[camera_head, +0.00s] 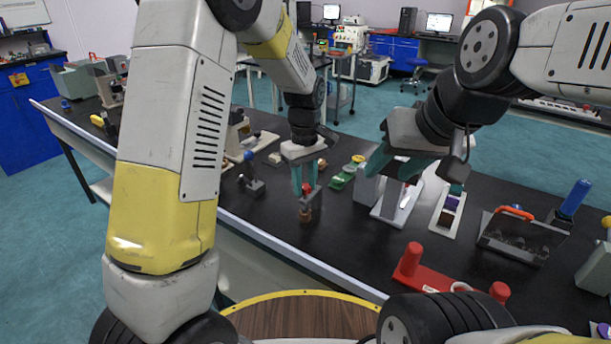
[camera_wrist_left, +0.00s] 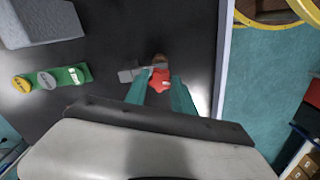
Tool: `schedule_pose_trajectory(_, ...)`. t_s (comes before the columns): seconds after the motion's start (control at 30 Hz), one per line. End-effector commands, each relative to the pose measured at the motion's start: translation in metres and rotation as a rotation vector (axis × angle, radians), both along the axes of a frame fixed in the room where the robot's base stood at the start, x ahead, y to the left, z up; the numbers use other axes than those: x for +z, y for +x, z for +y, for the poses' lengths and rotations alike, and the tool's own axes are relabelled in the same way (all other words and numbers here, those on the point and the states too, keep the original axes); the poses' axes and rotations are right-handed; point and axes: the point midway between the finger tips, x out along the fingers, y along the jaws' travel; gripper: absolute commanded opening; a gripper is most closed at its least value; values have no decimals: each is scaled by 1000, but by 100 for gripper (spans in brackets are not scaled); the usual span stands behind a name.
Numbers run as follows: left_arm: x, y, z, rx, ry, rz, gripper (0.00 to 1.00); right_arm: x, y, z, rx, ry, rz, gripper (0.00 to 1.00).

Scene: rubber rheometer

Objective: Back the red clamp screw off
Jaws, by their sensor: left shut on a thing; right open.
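The red clamp screw (camera_head: 306,188) stands on a small brown-and-grey clamp base (camera_head: 305,212) on the black bench. In the left wrist view the red screw (camera_wrist_left: 159,78) sits between the fingertips. My left gripper (camera_head: 304,184) points down from above and is shut on the red screw; it also shows in the left wrist view (camera_wrist_left: 158,90). My right gripper (camera_head: 392,160) is open, above the bench to the right, over a grey-white device (camera_head: 399,205). Most of the clamp's lower part is hidden or too small to make out.
A green strip with a yellow knob (camera_head: 345,177) lies behind the left gripper. A blue-knobbed lever (camera_head: 250,172) stands to the left.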

Motion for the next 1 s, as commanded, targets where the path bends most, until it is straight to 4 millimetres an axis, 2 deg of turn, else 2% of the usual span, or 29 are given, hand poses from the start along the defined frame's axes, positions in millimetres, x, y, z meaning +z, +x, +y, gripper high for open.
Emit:
schedule_pose_trajectory(0.27, -1, -1, -1, 13, -1, 1, 0, 0, 0, 0, 0, 0, 0, 46)
schedule_pose_trajectory(0.6, -1, -1, -1, 387, 0, 1, 0, 0, 0, 0, 0, 0, 0, 46)
schedule_pose_trajectory(0.83, -1, -1, -1, 403, 0, 2, 0, 0, 0, 0, 0, 0, 0, 46)
schedule_pose_trajectory(0.87, -1, -1, -1, 403, 0, 2, 34, 0, 0, 0, 0, 0, 0, 46)
schedule_pose_trajectory(0.9, -1, -1, -1, 403, 0, 2, 42, 0, 0, 0, 0, 0, 0, 46)
schedule_pose_trajectory(0.93, -1, -1, -1, 402, 0, 2, 46, 0, 0, 0, 0, 0, 0, 46)
schedule_pose_trajectory(1.0, -1, -1, 0, 402, 0, 1, 46, 0, 0, 0, 0, 0, 0, 46)
